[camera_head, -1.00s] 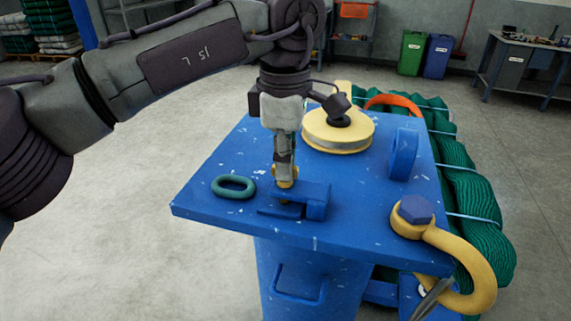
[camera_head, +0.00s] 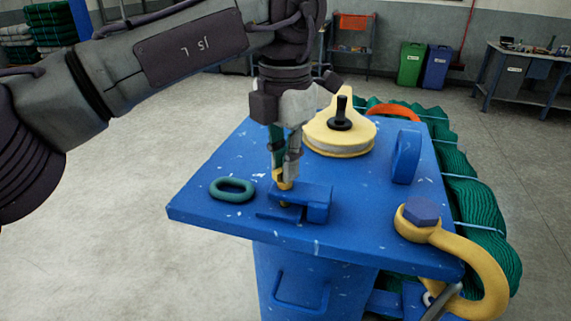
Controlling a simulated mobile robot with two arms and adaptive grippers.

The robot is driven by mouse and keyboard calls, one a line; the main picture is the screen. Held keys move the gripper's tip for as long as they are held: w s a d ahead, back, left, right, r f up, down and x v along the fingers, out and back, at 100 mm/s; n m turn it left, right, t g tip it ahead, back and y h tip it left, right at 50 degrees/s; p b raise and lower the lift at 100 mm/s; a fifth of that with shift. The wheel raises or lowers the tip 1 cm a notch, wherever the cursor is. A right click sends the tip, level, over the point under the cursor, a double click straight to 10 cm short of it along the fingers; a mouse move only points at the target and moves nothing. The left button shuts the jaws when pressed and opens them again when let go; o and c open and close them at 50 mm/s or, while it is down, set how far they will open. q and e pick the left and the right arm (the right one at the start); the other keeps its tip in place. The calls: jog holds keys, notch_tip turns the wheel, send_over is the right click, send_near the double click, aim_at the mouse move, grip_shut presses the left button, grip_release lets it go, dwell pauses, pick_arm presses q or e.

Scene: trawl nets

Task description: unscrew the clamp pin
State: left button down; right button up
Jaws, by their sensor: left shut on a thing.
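The clamp (camera_head: 317,206) is a blue block with a slot, fixed on the blue table top (camera_head: 210,207). Its pin (camera_head: 284,186) is yellow and stands upright in the clamp, with its lower end showing in the slot. My left gripper (camera_head: 284,178) points down over the clamp and is shut on the pin's head. The fingers hide part of the head. My right gripper is not in view.
A green chain link (camera_head: 233,189) lies left of the clamp. A large yellow shackle (camera_head: 465,262) hangs at the right edge. The table's front left is clear.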

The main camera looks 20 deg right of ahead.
pick_arm(q)
jog(key=n, duration=0.2)
jog(key=n+b, duration=0.1)
jog(key=n, duration=0.1)
jog(key=n+b, duration=0.1)
jog(key=n, duration=0.2)
jog(key=shift+s+f, duration=0.1)
jog(key=shift+f, duration=0.25)
jog(key=n+b, duration=0.1)
jog(key=n, duration=0.3)
jog(key=n+b, duration=0.1)
jog(key=n, duration=0.3)
jog(key=n+b, duration=0.1)
jog(key=n, duration=0.3)
jog(key=n+b, duration=0.1)
jog(key=n, duration=0.2)
jog(key=shift+n, duration=0.3)
jog(key=n+b, duration=0.1)
jog(key=n, duration=0.3)
jog(key=shift+b, duration=0.3)
jog(key=shift+n+b, duration=0.35)
jog(key=shift+n, duration=1.25)
